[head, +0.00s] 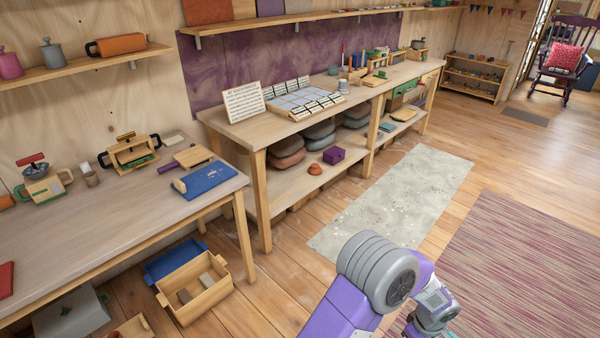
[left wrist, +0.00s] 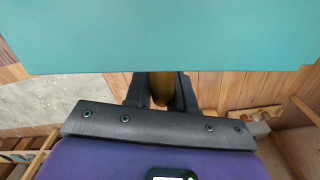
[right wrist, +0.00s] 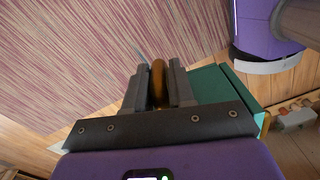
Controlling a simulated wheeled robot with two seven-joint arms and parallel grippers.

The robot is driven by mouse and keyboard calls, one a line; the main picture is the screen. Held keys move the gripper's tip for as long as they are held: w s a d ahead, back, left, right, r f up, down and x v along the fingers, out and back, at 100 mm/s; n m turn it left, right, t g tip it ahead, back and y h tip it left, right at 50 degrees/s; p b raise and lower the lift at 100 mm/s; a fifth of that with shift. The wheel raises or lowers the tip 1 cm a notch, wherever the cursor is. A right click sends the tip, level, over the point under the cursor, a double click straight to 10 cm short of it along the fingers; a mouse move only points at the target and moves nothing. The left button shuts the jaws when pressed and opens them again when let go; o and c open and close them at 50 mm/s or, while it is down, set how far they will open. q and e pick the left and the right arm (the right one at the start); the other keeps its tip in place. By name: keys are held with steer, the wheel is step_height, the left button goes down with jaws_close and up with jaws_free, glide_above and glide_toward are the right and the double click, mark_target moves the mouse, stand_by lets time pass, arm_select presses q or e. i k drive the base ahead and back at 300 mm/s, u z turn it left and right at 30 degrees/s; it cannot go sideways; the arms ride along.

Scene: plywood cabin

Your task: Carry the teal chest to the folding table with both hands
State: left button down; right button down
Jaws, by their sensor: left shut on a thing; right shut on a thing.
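The teal chest (left wrist: 165,35) fills the top of the left wrist view as a flat teal face. My left gripper (left wrist: 161,86) is shut on a brass-coloured handle at its edge. In the right wrist view, part of the chest (right wrist: 212,86) shows to the right of and behind the fingers. My right gripper (right wrist: 158,82) is shut on a second brass-coloured handle. The chest and both grippers are outside the head view, where only a purple and grey arm of mine shows at the bottom. I cannot make out a folding table in any view.
A long workbench (head: 235,131) with tools runs along the wall, and another bench (head: 115,205) stands at the left. A wooden crate (head: 205,300) is on the floor. A pale mat (head: 400,195), a striped rug (head: 520,250) and bare boards leave open floor at the right.

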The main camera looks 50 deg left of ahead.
mark_target(92, 208)
steer(key=u, duration=3.3)
steer(key=i, duration=1)
steer(key=z, duration=0.1)
